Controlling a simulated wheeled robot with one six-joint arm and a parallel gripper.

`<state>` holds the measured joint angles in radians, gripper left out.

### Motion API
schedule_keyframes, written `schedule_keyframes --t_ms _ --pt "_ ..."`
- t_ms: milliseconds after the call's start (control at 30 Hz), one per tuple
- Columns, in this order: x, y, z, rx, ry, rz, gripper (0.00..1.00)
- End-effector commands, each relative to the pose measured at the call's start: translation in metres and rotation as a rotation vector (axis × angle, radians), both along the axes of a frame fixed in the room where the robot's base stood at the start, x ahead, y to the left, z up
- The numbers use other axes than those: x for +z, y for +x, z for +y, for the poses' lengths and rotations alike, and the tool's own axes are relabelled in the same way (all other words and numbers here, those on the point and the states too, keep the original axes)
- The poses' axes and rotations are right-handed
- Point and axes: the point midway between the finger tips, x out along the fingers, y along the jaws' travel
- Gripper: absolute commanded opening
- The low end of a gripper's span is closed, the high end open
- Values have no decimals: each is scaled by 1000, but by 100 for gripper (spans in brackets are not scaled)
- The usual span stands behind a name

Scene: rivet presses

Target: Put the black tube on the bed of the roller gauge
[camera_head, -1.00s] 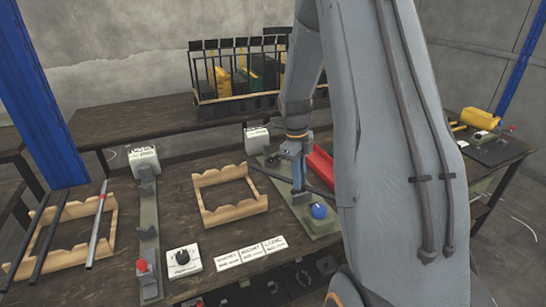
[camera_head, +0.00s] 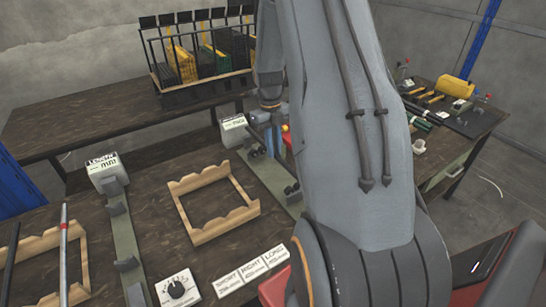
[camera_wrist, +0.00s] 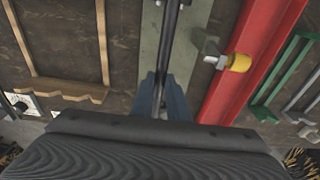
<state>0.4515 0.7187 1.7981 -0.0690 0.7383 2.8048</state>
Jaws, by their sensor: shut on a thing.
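My gripper (camera_wrist: 160,98) is shut on the black tube (camera_wrist: 173,38). In the wrist view the tube runs away from the blue fingers, above the grey-green bed (camera_wrist: 150,35); I cannot tell whether it touches. In the head view my gripper (camera_head: 272,140) is partly hidden by my arm, and most of the tube is hidden. The roller gauge appears to be the green-bedded device with a white readout box (camera_head: 233,123) and dark rollers (camera_head: 292,188). Its near end is behind my arm.
A wooden rack (camera_head: 190,183) stands left of the gauge; a length gauge (camera_head: 105,168) is further left. A red channel (camera_wrist: 245,70) and yellow knob (camera_wrist: 239,62) lie right of my fingers. Three label cards (camera_head: 252,272) and a dial box (camera_head: 177,288) are in front.

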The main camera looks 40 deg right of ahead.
Motion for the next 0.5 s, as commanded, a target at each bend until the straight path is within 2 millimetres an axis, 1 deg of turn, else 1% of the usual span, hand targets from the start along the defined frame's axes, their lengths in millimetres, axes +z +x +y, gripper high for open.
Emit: schedule_keyframes --t_ms 133,367,500 --pt "-10 0 0 1 0 0 0" --pt "-39 0 1 3 1 2 0" --pt "-46 1 1 3 -1 -1 0"
